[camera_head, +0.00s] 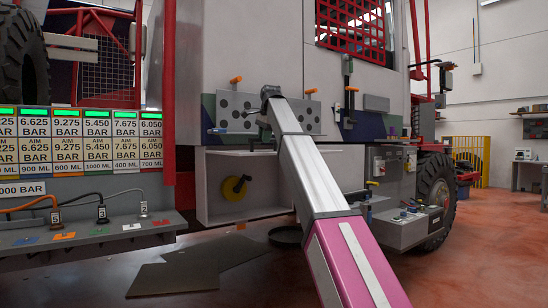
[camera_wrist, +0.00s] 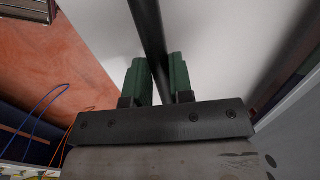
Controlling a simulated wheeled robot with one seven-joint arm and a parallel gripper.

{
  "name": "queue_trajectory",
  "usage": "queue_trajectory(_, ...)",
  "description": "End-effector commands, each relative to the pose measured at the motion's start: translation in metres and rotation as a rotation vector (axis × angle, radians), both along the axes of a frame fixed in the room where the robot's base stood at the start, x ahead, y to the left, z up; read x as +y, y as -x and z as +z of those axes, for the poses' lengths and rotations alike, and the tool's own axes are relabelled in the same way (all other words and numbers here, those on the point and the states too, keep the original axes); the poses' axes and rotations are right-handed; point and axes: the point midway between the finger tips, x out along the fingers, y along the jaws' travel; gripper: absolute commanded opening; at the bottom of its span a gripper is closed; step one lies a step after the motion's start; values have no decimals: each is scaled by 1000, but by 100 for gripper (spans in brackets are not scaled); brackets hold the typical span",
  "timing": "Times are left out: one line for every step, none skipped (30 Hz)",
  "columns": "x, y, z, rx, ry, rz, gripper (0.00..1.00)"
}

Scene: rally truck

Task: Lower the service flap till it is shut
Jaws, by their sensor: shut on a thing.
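The service flap appears to be the pale panel (camera_head: 242,153) seen nearly edge-on along the top of an open compartment (camera_head: 205,190) in the truck's side. The compartment's inside shows below it, so the flap stands open. In the wrist view, my gripper (camera_wrist: 160,64) is shut with its green fingers on either side of a dark bar (camera_wrist: 147,25), which runs across in front of a pale surface (camera_wrist: 215,35), likely the flap. In the head view, my gripper (camera_head: 264,135) is small and partly hidden by my arm, at the compartment's upper edge.
A yellow wheel (camera_head: 235,188) sits inside the compartment. A perforated grey panel (camera_head: 237,112) with orange latches lies above it. A gauge bench (camera_head: 85,240) stands left. A side box (camera_head: 398,232) and wheel (camera_head: 437,190) are right. Dark mats (camera_head: 190,270) lie on the floor.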

Motion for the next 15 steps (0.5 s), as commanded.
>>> queue_trajectory(1,-2,2,-2,-2,0,0)
queue_trajectory(1,-2,3,-2,-2,0,0)
queue_trajectory(1,-2,4,-2,-2,0,0)
queue_trajectory(1,-2,5,-2,-2,0,0)
queue_trajectory(2,-3,7,-2,-2,0,0)
queue_trajectory(2,-3,8,-3,-2,0,0)
queue_trajectory(2,-4,10,-3,-2,0,0)
queue_trajectory(2,-4,11,-3,-2,0,0)
queue_trajectory(2,-4,12,-3,-2,0,0)
queue_trajectory(3,-5,14,-3,-2,1,0)
queue_trajectory(3,-5,15,-3,-2,1,0)
queue_trajectory(3,-5,17,-3,-2,1,0)
queue_trajectory(3,-5,18,-3,-2,1,0)
queue_trajectory(3,-5,17,-3,-2,1,0)
queue_trajectory(3,-5,16,-4,-3,1,0)
